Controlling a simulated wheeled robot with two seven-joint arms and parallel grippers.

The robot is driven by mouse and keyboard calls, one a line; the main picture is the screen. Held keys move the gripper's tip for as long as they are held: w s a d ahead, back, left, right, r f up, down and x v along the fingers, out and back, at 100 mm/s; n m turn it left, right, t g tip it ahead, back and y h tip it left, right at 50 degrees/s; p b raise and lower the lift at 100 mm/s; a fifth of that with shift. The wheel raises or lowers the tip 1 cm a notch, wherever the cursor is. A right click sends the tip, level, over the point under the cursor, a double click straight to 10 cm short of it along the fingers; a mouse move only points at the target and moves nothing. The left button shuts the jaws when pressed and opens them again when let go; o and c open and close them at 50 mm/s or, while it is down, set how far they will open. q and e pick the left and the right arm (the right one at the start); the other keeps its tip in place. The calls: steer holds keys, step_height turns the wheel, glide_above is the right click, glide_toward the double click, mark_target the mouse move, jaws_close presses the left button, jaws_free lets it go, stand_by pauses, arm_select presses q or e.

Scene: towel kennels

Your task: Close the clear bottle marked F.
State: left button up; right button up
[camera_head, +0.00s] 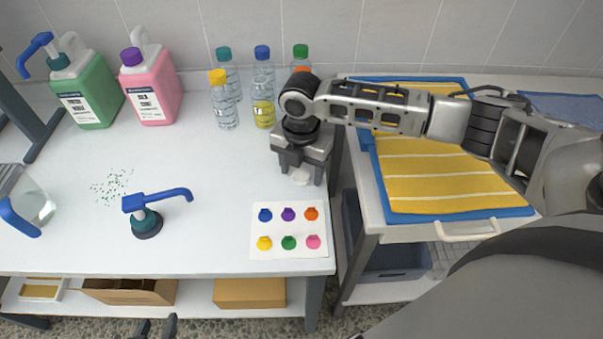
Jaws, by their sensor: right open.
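Several clear bottles stand at the back wall: a teal-capped one (228,76), a blue-capped one (263,66), a green-capped one (300,57) and, in front, a yellow-capped one (224,108). Another bottle with yellow on it (263,110) stands beside that one. I cannot read a letter F on any of them. My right gripper (301,178) is open, pointing down over the worktop in front of the bottles. A small white object (300,177) shows between its fingers; I cannot tell what it is. My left gripper (157,328) is open and empty at the bottom edge.
A white card (283,250) with coloured cap shapes lies at the front right. A blue-handled pump (146,220) stands mid-table near dark specks (111,186). Green (88,98) and pink (152,88) jugs stand back left. A yellow towel (440,170) lies on the right.

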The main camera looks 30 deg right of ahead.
mark_target(301, 174)
steer(key=shift+f, duration=0.15)
steer(key=c, duration=1)
steer(key=shift+c, duration=0.2)
steer(key=shift+r, duration=0.45)
step_height(301, 174, up, 2)
steer(key=shift+r, duration=0.2)
steer(key=s+a+r, duration=0.4)
steer(key=a+r, duration=0.5)
steer(key=a, duration=0.4)
steer(key=shift+a+r+b, duration=0.25)
steer(key=shift+r+b, duration=0.05)
steer(key=shift+r, duration=0.05)
